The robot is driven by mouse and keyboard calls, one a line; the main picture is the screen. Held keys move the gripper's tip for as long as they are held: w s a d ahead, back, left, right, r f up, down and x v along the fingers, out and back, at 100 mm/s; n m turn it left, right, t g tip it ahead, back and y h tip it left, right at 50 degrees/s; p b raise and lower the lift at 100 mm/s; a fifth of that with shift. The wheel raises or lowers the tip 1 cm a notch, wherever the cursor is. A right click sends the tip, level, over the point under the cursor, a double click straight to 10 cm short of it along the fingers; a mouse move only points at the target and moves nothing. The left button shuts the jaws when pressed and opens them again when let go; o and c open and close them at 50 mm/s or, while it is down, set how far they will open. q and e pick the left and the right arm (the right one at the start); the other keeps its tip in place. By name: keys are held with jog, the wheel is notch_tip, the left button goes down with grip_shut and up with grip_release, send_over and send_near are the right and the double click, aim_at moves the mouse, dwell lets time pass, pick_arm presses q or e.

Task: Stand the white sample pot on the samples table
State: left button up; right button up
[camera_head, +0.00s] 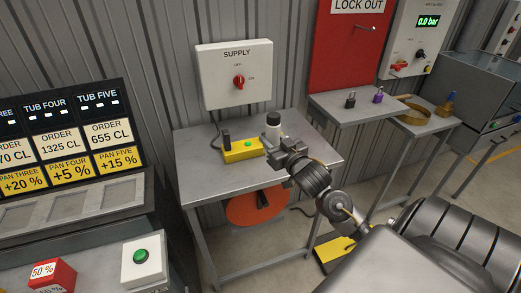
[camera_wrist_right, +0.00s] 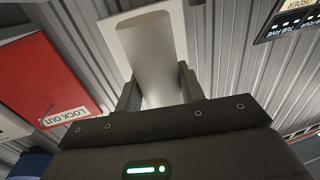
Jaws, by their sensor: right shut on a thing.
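The white sample pot (camera_head: 273,130) with a black lid is upright at the back of a grey metal table (camera_head: 200,183) in the head view. My right gripper (camera_head: 277,144) is shut on it from the front. In the right wrist view the pot (camera_wrist_right: 157,75) shows as a pale cylinder between the two fingers of my right gripper (camera_wrist_right: 160,88). The gripper hides the pot's lower part, so I cannot tell whether its base touches the table. No label shows whether this is the samples table. My left gripper is out of view.
A yellow box (camera_head: 241,152) with a green button and a black upright part stands just left of the pot. A SUPPLY box (camera_head: 225,85) hangs behind. The table's front left is bare. A shelf (camera_head: 345,112) with padlocks is at right.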

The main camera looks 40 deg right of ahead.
jog(key=w+d+f, duration=0.2)
jog(key=w+f, duration=0.4)
jog(key=w, duration=0.1)
jog(key=shift+w+f+p, duration=0.15)
jog(key=shift+f+p, duration=0.2)
notch_tip(320, 180, down, 3)
jog(key=shift+w+d+p, duration=0.1)
jog(key=shift+w+p, duration=0.05)
jog(key=shift+p, duration=0.45)
jog(key=shift+f, duration=0.25)
jog(key=shift+f, duration=0.15)
jog(key=o, duration=1)
